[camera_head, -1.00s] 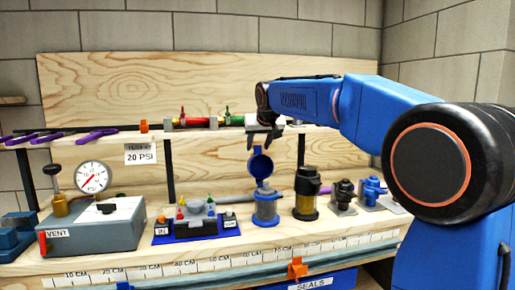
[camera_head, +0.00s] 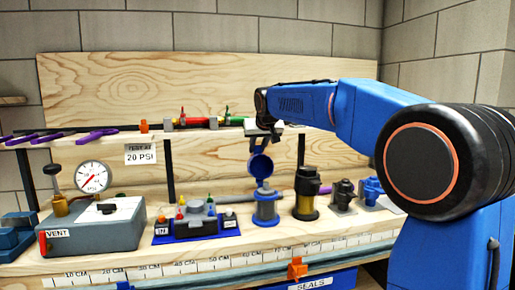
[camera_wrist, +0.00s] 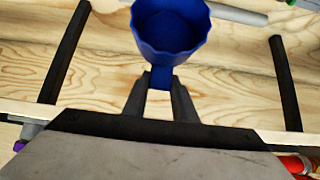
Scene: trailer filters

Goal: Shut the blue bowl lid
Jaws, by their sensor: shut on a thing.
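The blue bowl lid (camera_head: 261,167) stands raised, hinged up above the blue-topped filter bowl (camera_head: 265,209) on the bench. My gripper (camera_head: 265,141) is at the lid's upper edge, pointing down. In the wrist view the lid (camera_wrist: 170,28) shows as a round blue cup, and the fingertips of my gripper (camera_wrist: 160,88) are shut on its near edge. The bowl is hidden behind the lid in the wrist view.
A dark bowl with a yellowish body (camera_head: 306,194) stands just right of the blue one. A fitting block (camera_head: 195,222) and a gauge box (camera_head: 92,222) are to the left. A shelf with coloured valves (camera_head: 205,122) runs behind my gripper.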

